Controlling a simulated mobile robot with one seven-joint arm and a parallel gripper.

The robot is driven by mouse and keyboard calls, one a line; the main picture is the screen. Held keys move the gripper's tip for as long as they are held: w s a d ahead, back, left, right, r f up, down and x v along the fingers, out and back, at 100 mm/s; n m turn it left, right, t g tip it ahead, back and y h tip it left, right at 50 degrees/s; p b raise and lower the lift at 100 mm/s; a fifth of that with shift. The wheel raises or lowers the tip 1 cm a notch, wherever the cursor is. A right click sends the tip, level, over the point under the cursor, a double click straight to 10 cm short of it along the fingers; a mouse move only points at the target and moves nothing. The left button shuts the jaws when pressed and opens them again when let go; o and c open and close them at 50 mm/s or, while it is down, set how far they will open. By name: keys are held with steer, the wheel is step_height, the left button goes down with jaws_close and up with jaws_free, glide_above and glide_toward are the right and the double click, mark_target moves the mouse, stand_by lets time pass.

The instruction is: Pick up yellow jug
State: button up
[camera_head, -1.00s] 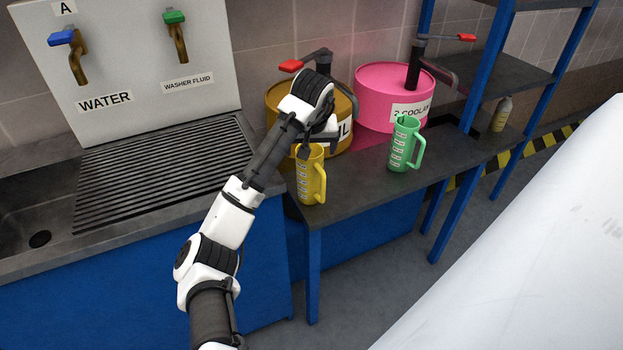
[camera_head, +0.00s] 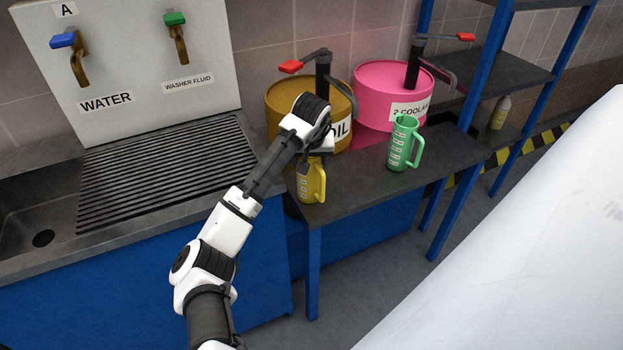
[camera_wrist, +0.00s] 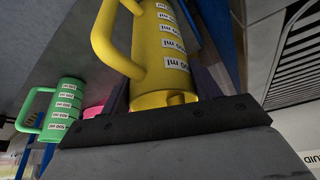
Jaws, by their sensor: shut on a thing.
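The yellow jug (camera_head: 312,184) stands upright at the left front corner of the dark bench, with its handle to the right in the head view. In the wrist view the yellow jug (camera_wrist: 160,55) fills the middle, with measuring labels on its side. My gripper (camera_head: 312,158) is at the top of the jug and shut on it. In the wrist view the jaws of my gripper (camera_wrist: 165,105) lie to either side of the jug. The fingertips are partly hidden. I cannot tell whether the jug is clear of the bench top.
A green jug (camera_head: 405,143) stands to the right on the bench (camera_head: 372,186). Behind are a brown oil drum (camera_head: 283,98) and a pink coolant drum (camera_head: 375,95) with pump levers. A sink with a ribbed drainboard (camera_head: 160,170) lies left. A blue shelf rack (camera_head: 460,205) stands right.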

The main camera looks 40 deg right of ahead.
steer(key=c, duration=0.4)
